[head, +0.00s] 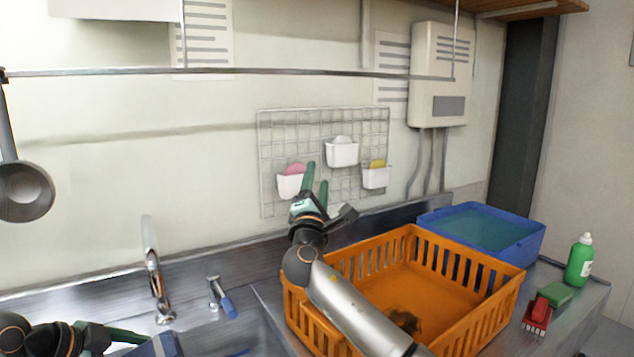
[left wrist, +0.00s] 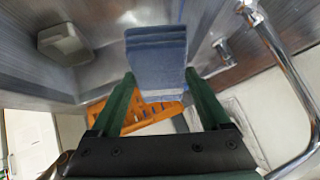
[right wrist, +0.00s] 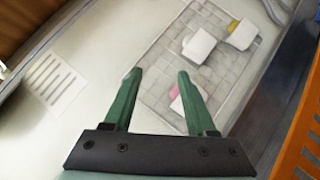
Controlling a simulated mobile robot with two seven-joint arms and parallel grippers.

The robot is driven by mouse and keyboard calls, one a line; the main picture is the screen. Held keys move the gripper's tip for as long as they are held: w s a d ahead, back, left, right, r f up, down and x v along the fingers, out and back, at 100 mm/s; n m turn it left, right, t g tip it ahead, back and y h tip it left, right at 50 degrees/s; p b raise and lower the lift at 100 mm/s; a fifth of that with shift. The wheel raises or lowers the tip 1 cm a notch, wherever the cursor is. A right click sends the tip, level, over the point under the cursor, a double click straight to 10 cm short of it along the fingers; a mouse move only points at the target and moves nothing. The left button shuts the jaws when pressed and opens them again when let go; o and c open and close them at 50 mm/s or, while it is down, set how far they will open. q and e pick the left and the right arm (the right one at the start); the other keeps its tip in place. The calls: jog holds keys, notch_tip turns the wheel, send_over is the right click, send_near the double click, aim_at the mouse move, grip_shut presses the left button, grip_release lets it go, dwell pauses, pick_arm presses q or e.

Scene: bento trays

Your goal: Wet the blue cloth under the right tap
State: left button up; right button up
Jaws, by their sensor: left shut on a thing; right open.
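The blue cloth (head: 163,347) is at the bottom edge of the head view, partly cut off. It shows as a folded slab in the left wrist view (left wrist: 157,50). My left gripper (left wrist: 160,78) is shut on it; in the head view its green fingers (head: 128,337) reach in from the lower left. A chrome tap (head: 153,268) rises behind the cloth, and its pipe shows in the left wrist view (left wrist: 285,75). No water stream is visible. A blue-handled lever (head: 222,298) stands right of the tap. My right gripper (head: 316,183) is open and empty before the wall grid.
An orange crate (head: 470,262) stands right of the sink, under my right arm. Behind it is a blue tub (head: 530,245). A green bottle (head: 579,262) and a red brush (head: 537,316) are at right. A wire grid (head: 270,140) holds white cups. A ladle (head: 22,192) hangs at left.

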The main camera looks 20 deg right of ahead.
jog(key=shift+a, duration=0.1)
dwell(0.3)
jog(key=s+a+n+t, duration=0.1)
jog(key=s+a+n, duration=0.1)
jog(key=s+a, duration=0.3)
jog(key=n+g+y, duration=0.4)
jog(key=n+y, duration=0.9)
jog(key=n, duration=0.3)
send_near(231, 312)
jog(key=w, duration=0.4)
jog(key=w+a+f, duration=0.1)
jog(key=w, duration=0.2)
jog(key=w+a, duration=0.1)
jog(key=w, duration=0.3)
jog(key=shift+w+f, duration=0.25)
jog(key=shift+w, duration=0.1)
grip_shut()
